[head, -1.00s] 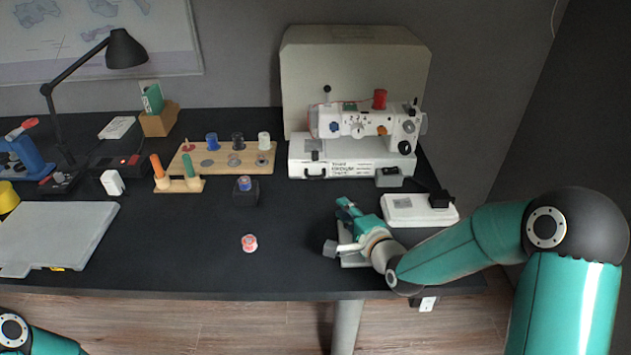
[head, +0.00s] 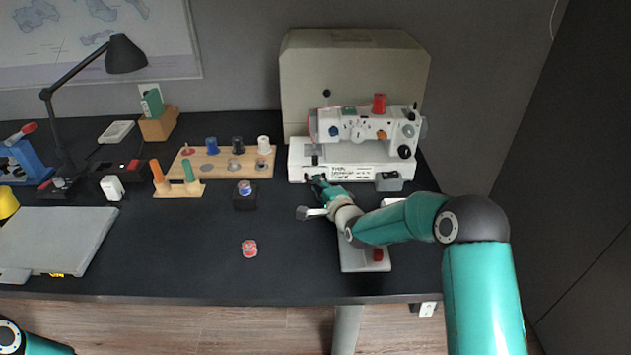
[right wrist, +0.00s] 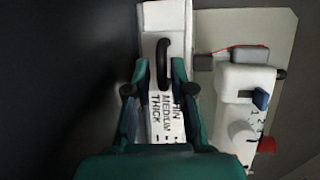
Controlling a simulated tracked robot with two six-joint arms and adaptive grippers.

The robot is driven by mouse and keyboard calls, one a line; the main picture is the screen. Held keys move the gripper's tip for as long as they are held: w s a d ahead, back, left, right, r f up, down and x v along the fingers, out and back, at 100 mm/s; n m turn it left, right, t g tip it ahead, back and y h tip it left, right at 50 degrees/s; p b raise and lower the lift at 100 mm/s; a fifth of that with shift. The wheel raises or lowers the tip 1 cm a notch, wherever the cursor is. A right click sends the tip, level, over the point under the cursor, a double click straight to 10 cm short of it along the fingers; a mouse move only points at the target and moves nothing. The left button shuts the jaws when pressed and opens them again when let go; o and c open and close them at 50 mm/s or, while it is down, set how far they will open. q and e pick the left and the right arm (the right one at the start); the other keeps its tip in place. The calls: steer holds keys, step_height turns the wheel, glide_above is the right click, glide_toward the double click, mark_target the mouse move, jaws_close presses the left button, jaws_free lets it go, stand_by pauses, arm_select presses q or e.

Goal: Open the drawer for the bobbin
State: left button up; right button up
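The white sewing machine (head: 385,158) stands at the back of the black table. The drawer handle (right wrist: 163,62) is a dark bar on the white front of its base, beside printed words including "MEDIUM" and "THICK". My right gripper (head: 316,184) is at the left part of this front. In the right wrist view its fingers (right wrist: 160,75) are apart, one on each side of the handle; contact cannot be told. The drawer looks shut in the head view, though my gripper partly covers it. A pink-red bobbin (head: 249,249) lies on the table. My left gripper is out of view.
A blue spool (head: 244,187) sits on a black block. Wooden spool racks (head: 263,172) stand behind it. A pale plate with a red knob (head: 377,255) lies below my right forearm. The table's front middle is mostly clear.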

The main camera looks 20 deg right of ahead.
steer(key=shift+x, duration=1.1)
steer(key=shift+c, duration=0.2)
jaws_close()
